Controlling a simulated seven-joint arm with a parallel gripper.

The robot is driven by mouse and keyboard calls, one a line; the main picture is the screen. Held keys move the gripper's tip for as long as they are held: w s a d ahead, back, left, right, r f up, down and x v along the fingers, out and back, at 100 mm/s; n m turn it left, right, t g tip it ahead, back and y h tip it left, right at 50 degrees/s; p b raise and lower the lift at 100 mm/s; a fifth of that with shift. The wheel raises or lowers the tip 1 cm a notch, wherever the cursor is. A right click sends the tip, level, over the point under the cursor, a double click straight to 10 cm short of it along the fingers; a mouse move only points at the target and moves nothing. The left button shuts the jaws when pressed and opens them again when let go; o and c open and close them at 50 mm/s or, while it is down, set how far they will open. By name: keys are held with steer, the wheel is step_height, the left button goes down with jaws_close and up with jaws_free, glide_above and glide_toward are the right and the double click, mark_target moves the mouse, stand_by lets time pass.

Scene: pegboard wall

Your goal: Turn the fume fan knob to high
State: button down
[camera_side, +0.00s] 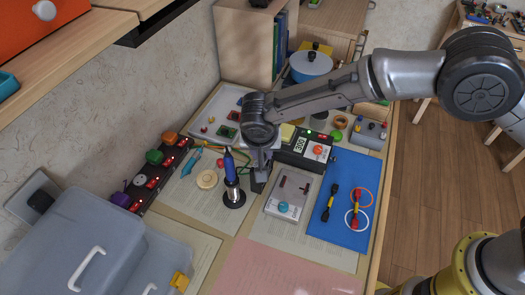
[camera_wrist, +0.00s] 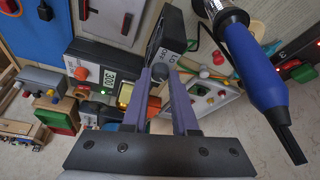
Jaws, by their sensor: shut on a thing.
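In the wrist view, a dark round knob (camera_wrist: 160,71) sits between the tips of my gripper (camera_wrist: 161,76). The two purple fingers are closed on its sides. The knob is at the near face of a black box (camera_wrist: 174,30), which looks like the fume fan. The knob is hidden there.
A grey switch box (camera_side: 291,190) and blue mat (camera_side: 346,190) lie further right.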

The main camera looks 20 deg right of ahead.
steer(key=shift+m, duration=0.4)
steer(key=c, duration=0.7)
jaws_free()
steer(key=v, duration=1.4)
steer(key=shift+w+a, duration=0.2)
steer(key=shift+d, duration=0.1)
